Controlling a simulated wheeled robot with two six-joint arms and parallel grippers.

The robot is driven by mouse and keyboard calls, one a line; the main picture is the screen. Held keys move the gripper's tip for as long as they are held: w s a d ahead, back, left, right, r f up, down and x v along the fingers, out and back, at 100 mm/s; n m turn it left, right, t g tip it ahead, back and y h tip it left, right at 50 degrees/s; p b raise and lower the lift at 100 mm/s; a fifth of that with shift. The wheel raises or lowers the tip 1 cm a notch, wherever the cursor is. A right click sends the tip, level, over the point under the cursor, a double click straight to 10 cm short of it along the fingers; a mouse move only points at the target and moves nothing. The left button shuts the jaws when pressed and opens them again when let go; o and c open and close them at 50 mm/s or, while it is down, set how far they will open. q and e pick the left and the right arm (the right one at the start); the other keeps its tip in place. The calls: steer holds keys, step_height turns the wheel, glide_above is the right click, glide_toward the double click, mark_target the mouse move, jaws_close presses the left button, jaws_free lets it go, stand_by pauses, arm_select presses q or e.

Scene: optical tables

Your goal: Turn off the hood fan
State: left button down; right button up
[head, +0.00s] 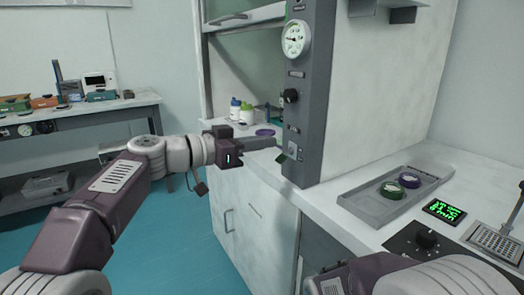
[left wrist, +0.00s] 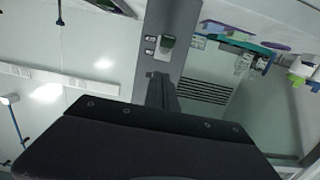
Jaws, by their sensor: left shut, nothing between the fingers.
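The fume hood's grey control post (head: 313,95) stands at the hood's front edge. It carries a round gauge (head: 296,38), a black knob (head: 290,96) and a small pale switch plate (head: 292,149) low down. A small dark green piece (head: 281,158) shows beside the plate. My left gripper (head: 277,142) is shut and empty, its tips close to the post at about the plate's height; I cannot tell whether they touch. My right gripper is out of view.
Bottles (head: 246,112) and a purple item (head: 265,132) stand in the hood at left of the post. Blue floor is clear at left.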

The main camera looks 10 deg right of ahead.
arm_select(q)
steer(key=s+a+f+b, duration=0.2)
steer(key=s+a, duration=0.1)
steer(key=a, duration=0.6)
steer(key=shift+s+a, duration=0.25)
steer(key=shift+a, duration=0.15)
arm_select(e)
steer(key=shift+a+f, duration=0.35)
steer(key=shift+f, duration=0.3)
